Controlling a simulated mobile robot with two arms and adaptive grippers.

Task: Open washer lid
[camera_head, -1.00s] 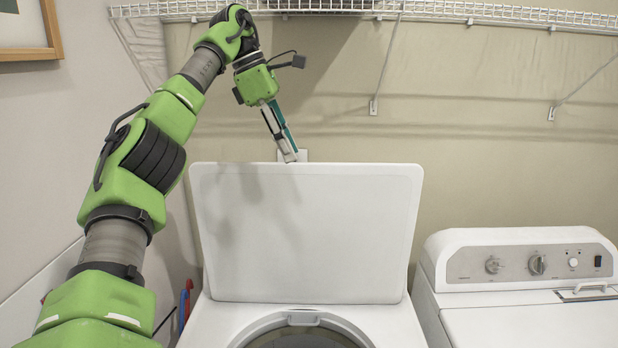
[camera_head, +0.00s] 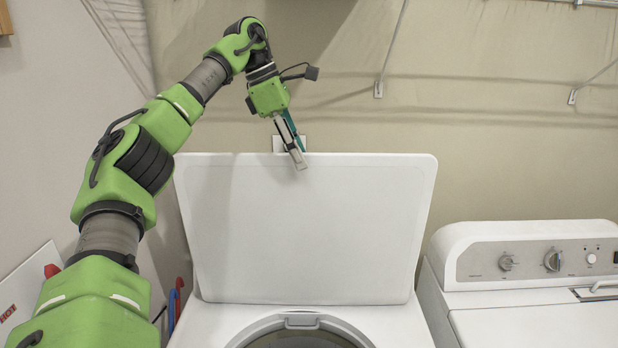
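The white washer lid (camera_head: 305,235) stands raised, close to upright, at the back of the washer (camera_head: 200,325). The round drum opening (camera_head: 300,338) shows below it, cut off by the picture's bottom edge. My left gripper (camera_head: 299,163) hangs down at the lid's top edge, left of its middle, with its fingertips in front of or touching that edge. The fingers look close together; I cannot tell whether anything is between them. My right gripper is not in view.
A second white machine with a knob panel (camera_head: 550,260) stands close on the right. Red and blue pipes or handles (camera_head: 173,305) are at the washer's left. Wire shelf brackets (camera_head: 378,88) are on the beige wall above.

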